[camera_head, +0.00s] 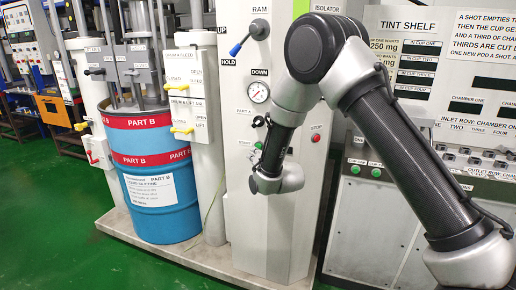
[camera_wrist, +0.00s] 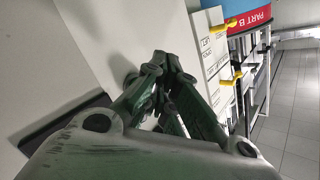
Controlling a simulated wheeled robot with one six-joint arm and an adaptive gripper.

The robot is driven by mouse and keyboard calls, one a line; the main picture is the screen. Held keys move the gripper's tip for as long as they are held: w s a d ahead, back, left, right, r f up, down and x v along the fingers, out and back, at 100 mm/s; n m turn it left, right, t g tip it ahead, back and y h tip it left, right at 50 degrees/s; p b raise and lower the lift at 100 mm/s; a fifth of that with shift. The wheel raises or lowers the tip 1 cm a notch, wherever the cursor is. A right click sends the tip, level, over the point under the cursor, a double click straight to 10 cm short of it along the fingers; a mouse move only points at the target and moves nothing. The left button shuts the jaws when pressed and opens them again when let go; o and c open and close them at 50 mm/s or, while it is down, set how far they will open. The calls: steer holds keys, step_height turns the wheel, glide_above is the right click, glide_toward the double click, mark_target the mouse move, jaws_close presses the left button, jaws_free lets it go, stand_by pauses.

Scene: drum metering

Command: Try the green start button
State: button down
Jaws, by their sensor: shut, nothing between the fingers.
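The green start button (camera_head: 258,145) shows as a small green spot on the white panel in the head view, partly crowded by my wrist. In the wrist view, my gripper (camera_wrist: 160,66) has its dark green-tinted fingers closed together with nothing between them. The fingertips are close to a pale panel surface, with a dark shadow beside them. I cannot tell whether they touch it, and I cannot pick out the green button in the wrist view.
A red button (camera_head: 315,138) is on the same panel, right of my wrist. A blue drum (camera_head: 160,195) stands left. The tint shelf cabinet (camera_head: 375,215) is right. Green floor is clear at front left.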

steer(key=s, duration=0.1)
steer(key=s+a, duration=0.1)
steer(key=s, duration=0.2)
steer(key=shift+s+a, duration=0.35)
stand_by(0.5)
